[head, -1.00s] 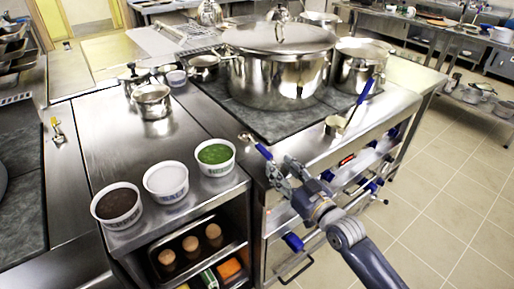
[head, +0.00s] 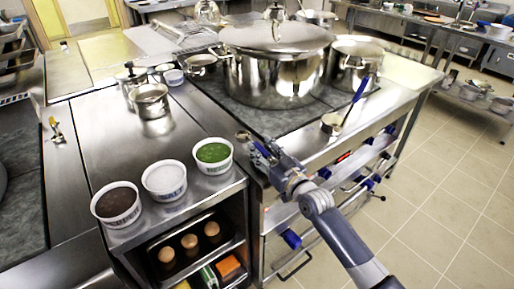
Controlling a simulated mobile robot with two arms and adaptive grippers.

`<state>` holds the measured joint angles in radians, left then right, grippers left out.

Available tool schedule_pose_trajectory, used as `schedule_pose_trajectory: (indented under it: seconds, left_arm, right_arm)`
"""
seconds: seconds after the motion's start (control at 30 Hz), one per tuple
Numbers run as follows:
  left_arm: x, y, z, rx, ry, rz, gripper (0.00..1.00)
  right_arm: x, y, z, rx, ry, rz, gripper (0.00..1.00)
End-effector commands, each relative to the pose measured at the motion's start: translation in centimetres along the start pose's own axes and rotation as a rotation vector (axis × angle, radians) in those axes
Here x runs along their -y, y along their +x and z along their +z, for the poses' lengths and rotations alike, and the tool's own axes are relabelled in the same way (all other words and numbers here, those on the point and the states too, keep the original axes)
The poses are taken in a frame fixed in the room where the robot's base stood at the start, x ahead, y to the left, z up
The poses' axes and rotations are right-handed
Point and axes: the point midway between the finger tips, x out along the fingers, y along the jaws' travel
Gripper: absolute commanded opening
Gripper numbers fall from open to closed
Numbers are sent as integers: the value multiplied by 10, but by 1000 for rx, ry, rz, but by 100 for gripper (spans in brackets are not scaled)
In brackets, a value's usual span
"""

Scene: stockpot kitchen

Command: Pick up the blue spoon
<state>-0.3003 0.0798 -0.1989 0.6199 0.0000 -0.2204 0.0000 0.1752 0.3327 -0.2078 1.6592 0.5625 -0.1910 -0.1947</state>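The blue spoon (head: 243,136) lies at the front left corner of the stove top, its metal end pointing to the back left. Its blue handle is mostly covered by my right gripper (head: 261,153). The fingers of that gripper are at the handle, one on each side as far as I can see. Whether they are closed on it is too small to tell. My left gripper is not in view.
A ladle with a blue handle (head: 360,89) stands tilted at the right front edge of the stove. A large lidded stockpot (head: 275,75) stands behind. Tubs of green (head: 213,153), white (head: 165,178) and dark food (head: 117,203) are on the left counter.

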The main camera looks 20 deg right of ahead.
Motion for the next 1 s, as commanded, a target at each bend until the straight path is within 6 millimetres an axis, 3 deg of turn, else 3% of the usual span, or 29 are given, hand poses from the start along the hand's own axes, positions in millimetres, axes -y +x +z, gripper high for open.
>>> schedule_pose_trajectory:
  seconds: [0.07, 0.2, 0.23, 0.67, 0.87, 0.97, 1.0]
  left_arm:
    - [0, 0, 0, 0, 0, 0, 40]
    - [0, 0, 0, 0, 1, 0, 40]
    - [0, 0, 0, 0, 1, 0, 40]
    - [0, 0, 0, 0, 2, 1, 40]
    - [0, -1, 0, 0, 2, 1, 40]
    - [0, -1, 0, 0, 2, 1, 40]
    - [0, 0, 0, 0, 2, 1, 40]
  right_arm:
    - [0, 0, 0, 0, 0, 0, 35]
    - [0, 0, 0, 0, 0, 0, 4]
    - [0, 0, 0, 0, 0, 0, 0]
    - [0, 0, -4, -2, 1, 1, 0]
    - [0, 0, -23, -5, 0, 1, 0]
    - [0, 0, -42, -8, 0, 1, 0]
    - [1, -11, -35, 1, 0, 1, 0]
